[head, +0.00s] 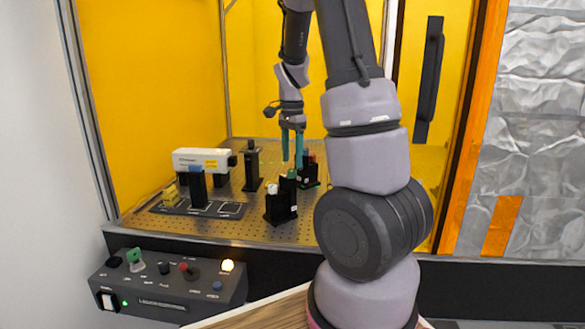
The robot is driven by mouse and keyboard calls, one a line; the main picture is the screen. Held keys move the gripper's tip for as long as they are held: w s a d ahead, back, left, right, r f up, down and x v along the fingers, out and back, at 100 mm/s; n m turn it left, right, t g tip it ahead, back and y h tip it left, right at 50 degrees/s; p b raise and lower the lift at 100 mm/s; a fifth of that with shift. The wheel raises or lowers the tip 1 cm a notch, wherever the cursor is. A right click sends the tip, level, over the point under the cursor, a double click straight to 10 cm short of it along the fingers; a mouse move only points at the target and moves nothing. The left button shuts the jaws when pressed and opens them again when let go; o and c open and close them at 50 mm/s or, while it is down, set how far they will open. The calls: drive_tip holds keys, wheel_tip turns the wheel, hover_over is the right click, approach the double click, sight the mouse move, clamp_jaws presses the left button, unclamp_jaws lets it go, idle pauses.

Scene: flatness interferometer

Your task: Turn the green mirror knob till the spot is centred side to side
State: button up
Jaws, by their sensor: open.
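My gripper (292,162) hangs over the optical breadboard, its two teal fingers pointing down and slightly apart, with nothing visible between them. Just below the fingertips is a small green knob (292,173) at the top of a black mirror mount (281,205). The fingertips look close to the knob, but I cannot tell whether they touch it. A white knob (271,188) sits on the same mount's left side. A second black mount (309,170) with a red top and some green stands behind to the right, partly hidden by the fingers. I cannot make out the spot.
A white laser box (202,160), a blue-topped post (198,188) and a dark post (251,167) stand left on the perforated breadboard (235,226). A control box (168,287) with several knobs and a lit lamp is in front. Yellow enclosure panels surround the board.

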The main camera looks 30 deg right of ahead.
sight(292, 170)
drive_tip(key=shift+f, duration=1.95)
clamp_jaws()
drive_tip(key=shift+m, duration=2.1)
unclamp_jaws()
drive_tip(key=shift+r, duration=0.1)
wheel_tip(292, 170, up, 11)
